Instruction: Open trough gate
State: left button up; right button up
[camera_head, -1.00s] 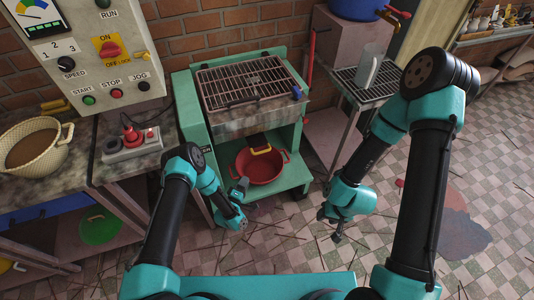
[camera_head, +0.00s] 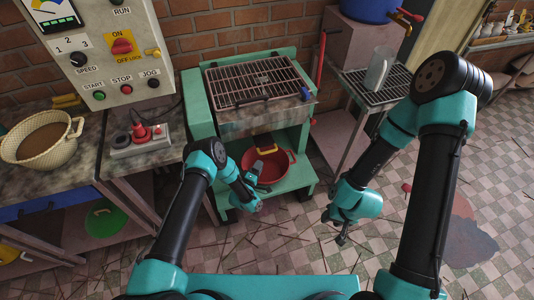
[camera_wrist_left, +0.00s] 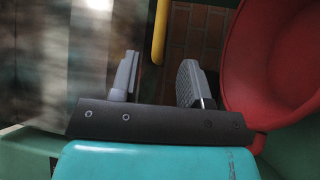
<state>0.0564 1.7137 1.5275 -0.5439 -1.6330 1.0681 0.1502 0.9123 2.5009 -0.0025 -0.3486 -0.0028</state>
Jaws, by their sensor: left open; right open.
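A green machine (camera_head: 200,112) carries a trough with a grate (camera_head: 258,80) on top. Below the trough's front is a small dark plate with a yellow handle (camera_head: 266,149), which I take as the trough gate. The yellow handle also shows as an upright bar in the left wrist view (camera_wrist_left: 159,30). My left gripper (camera_head: 258,193) is open and empty in front of the machine, below the handle. In the left wrist view its spread fingers (camera_wrist_left: 158,75) point towards the bar, with no contact visible. My right gripper (camera_head: 336,226) is open and empty, low over the floor at right.
A red pan (camera_head: 280,176) sits on the machine's lower shelf, close beside my left gripper; it fills the right of the left wrist view (camera_wrist_left: 280,75). A control panel (camera_head: 105,50) and a woven basket (camera_head: 40,155) are at left. A wire rack (camera_head: 388,88) stands at right.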

aim_at(267, 152)
pick_arm(q)
jog(key=x, duration=0.8)
jog(key=shift+w+d+r, duration=0.1)
jog(key=shift+w+d, duration=0.1)
jog(key=shift+w, duration=0.15)
jog(key=shift+c, duration=0.4)
grip_shut()
